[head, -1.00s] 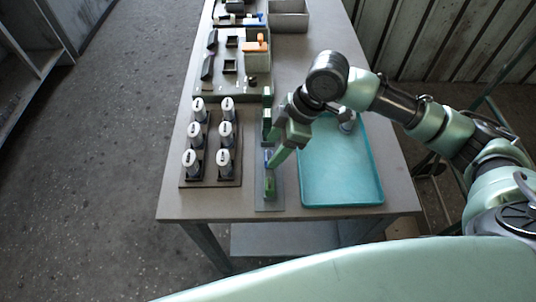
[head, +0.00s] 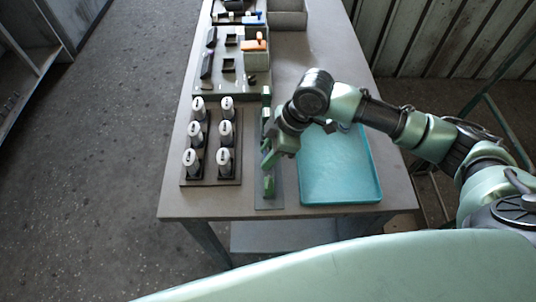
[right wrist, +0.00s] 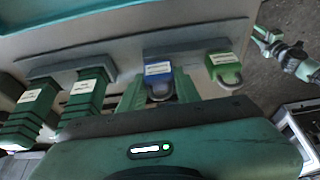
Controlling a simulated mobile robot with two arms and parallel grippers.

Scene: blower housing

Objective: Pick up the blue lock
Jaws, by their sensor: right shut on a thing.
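The blue lock (right wrist: 159,82) shows in the right wrist view, with a white label and a grey shackle. It hangs at a grey holder and sits between the fingers of my right gripper (right wrist: 160,92), which is shut on it. In the head view my right gripper (head: 268,158) is low over the narrow grey strip (head: 265,204), and it hides the blue lock there. A green lock (right wrist: 223,68) is just right of the blue one; it also shows in the head view (head: 269,187), at the near end.
A teal tray (head: 340,196) lies right of the strip, partly under my right arm. Left is a rack (head: 209,181) of several white-topped cylinders. Labelled green pieces (right wrist: 85,88) stand beside the blue lock. Parts and a grey bin (head: 287,20) are farther back.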

